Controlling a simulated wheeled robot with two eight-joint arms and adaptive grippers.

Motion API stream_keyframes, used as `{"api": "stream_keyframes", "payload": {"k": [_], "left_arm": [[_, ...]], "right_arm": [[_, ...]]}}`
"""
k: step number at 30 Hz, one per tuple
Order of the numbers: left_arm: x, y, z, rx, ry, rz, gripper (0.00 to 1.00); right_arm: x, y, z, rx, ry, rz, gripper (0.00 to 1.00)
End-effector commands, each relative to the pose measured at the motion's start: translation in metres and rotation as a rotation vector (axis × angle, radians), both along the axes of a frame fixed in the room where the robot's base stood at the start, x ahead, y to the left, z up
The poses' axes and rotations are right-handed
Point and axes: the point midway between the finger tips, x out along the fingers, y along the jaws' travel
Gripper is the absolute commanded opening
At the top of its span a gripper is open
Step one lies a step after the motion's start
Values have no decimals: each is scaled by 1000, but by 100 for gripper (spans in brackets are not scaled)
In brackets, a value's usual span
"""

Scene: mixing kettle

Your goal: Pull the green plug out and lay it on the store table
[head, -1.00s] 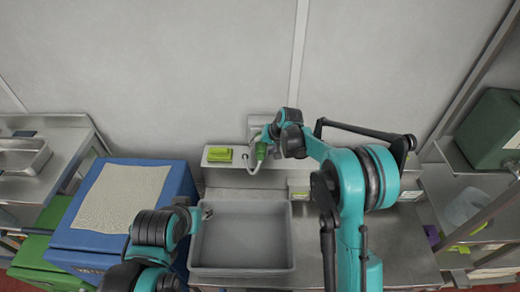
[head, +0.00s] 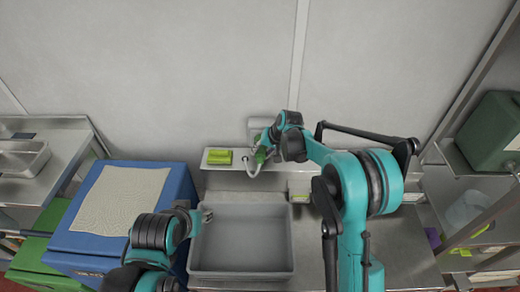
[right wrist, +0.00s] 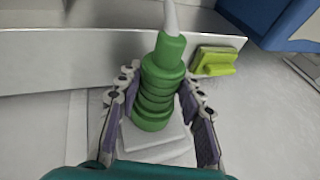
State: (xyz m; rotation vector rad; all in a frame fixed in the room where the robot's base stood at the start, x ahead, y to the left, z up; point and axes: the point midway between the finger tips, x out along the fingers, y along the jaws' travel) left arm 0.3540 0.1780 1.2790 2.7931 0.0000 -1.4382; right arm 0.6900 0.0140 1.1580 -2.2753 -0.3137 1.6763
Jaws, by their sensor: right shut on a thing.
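The green plug (head: 262,155) is at the wall above the ledge, with a pale cable running from it. In the right wrist view the ribbed green plug (right wrist: 158,85) stands between my right gripper's two fingers (right wrist: 160,108), which are shut on it. A pale square socket plate (right wrist: 155,148) is behind the plug; whether the plug touches it is hidden. My right gripper also shows in the head view (head: 268,146). My left gripper (head: 207,214) is beside the grey bin's left rim, its jaws too small to read. I cannot tell which surface is the store table.
A grey bin (head: 242,273) stands on the steel counter (head: 405,245). A yellow-green block (head: 219,157) lies on the ledge (head: 215,167). A blue box (head: 185,185) with a pale cloth stands left. A steel table (head: 62,150) with a tray is far left; shelves are right.

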Motion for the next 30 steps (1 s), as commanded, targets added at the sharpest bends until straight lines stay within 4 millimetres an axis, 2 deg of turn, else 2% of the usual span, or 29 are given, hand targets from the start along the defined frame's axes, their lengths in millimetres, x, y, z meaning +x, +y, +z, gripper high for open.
{"api": "stream_keyframes", "payload": {"k": [30], "left_arm": [[0,0,-11,0,0,0,40]], "right_arm": [[-57,0,0,0,2,1,7]]}}
